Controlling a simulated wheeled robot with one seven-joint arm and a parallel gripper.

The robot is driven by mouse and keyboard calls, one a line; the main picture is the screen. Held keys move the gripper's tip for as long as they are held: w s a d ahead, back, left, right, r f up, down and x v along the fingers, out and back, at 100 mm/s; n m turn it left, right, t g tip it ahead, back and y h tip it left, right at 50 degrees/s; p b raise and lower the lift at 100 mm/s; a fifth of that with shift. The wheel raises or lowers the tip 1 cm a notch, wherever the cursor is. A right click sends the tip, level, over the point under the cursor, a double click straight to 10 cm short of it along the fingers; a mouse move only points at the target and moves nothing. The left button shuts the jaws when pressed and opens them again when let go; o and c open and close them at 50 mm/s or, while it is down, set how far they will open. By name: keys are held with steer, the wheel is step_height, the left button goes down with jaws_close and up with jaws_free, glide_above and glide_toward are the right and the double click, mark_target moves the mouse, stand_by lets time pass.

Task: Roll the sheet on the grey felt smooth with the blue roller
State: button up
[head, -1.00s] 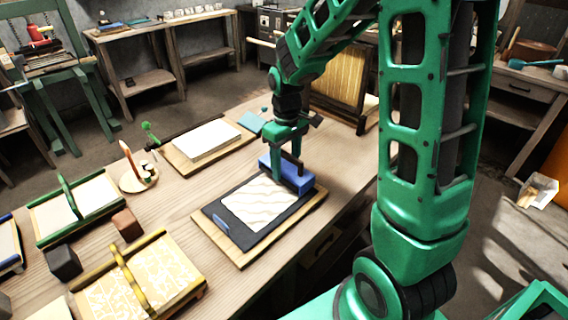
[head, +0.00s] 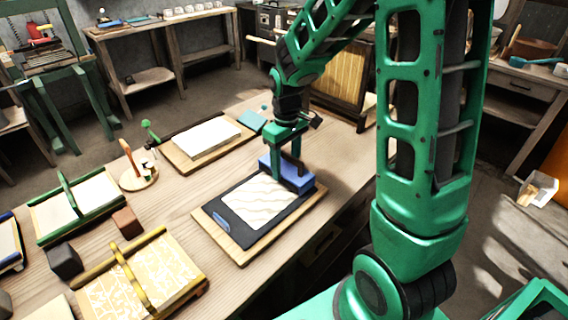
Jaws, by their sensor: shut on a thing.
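The blue roller (head: 297,178) is at the far right end of the dark grey felt (head: 229,226), which lies on a wooden board (head: 250,254). The cream sheet (head: 255,202) lies on the felt and shows wavy lines across its surface. My gripper (head: 286,158) is above the roller, pointing down, and is shut on its handle. My fingers partly hide the handle. I cannot tell whether the roller touches the sheet. A small blue strip shows at the felt's near left end.
Left of the board are a mould with a yellow bar (head: 140,280) and one with a green bar (head: 75,208). A white stack (head: 200,138) on a board stands behind. A wooden ribbed frame (head: 338,82) stands upright at the back right. Bare tabletop surrounds the felt's board.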

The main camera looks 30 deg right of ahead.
steer(key=shift+f, duration=0.2)
steer(key=shift+a, duration=0.1)
